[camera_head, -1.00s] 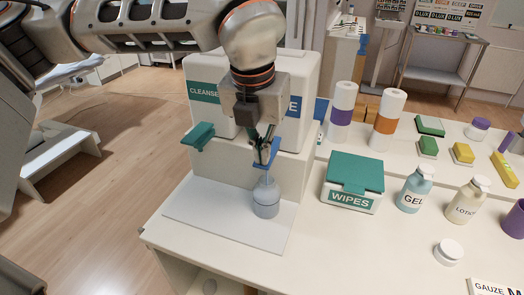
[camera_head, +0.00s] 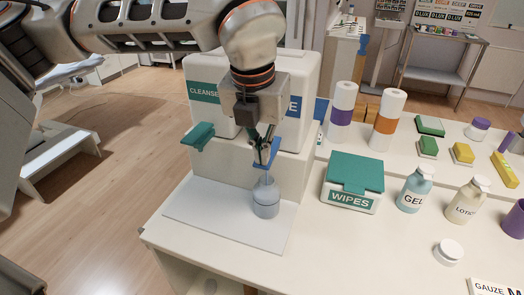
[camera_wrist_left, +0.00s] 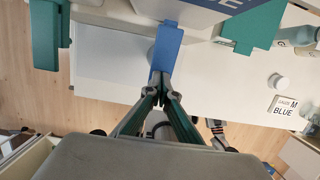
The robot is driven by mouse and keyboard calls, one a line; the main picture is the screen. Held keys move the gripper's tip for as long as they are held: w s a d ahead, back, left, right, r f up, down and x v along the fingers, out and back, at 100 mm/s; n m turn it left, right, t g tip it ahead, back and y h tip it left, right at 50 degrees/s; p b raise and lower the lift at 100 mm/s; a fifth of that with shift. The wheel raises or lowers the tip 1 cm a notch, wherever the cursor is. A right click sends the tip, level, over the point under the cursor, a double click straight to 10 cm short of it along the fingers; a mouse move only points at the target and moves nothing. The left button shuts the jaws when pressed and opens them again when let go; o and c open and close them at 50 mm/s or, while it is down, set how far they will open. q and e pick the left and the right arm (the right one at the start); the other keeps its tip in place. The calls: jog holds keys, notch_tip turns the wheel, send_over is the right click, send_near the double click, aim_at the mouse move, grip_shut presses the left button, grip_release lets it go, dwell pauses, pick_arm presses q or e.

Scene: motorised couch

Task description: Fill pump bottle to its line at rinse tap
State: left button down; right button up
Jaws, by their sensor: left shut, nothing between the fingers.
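A translucent blue-grey bottle (camera_head: 266,199) stands upright on the white board in front of the dispensers, with its narrow neck under the blue tap lever (camera_head: 270,152). A thin streak shows above the neck; I cannot tell if it is water. The bottle's line and level are too small to read. My left gripper (camera_head: 263,157) is shut and empty, pointing down at the blue lever above the bottle. In the left wrist view its fingertips (camera_wrist_left: 160,82) meet at the blue lever's end (camera_wrist_left: 165,55) and appear to touch it. My right gripper is not in view.
A green lever (camera_head: 199,136) sticks out from the cleanser dispenser (camera_head: 205,92) at left. Right of the bottle are a wipes box (camera_head: 352,182), a gel bottle (camera_head: 414,190), a lotion bottle (camera_head: 467,200) and a white round lid (camera_head: 449,251). The front counter between them is clear.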

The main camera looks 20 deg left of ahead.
pick_arm(q)
jog(key=shift+r, duration=0.15)
dwell(0.5)
jog(key=shift+r+p, duration=0.5)
jog(key=shift+r, duration=0.2)
jog(key=p+v, duration=0.1)
jog(key=v, duration=0.1)
jog(key=w+p+v, duration=0.1)
jog(key=p+v, duration=0.1)
jog(key=v, duration=0.1)
jog(key=shift+r, duration=0.15)
jog(key=w+v, duration=0.2)
jog(key=v, duration=0.6)
jog(key=shift+r, duration=0.5)
jog(key=shift+s, duration=0.2)
jog(key=shift+s+f, duration=0.1)
dwell(0.4)
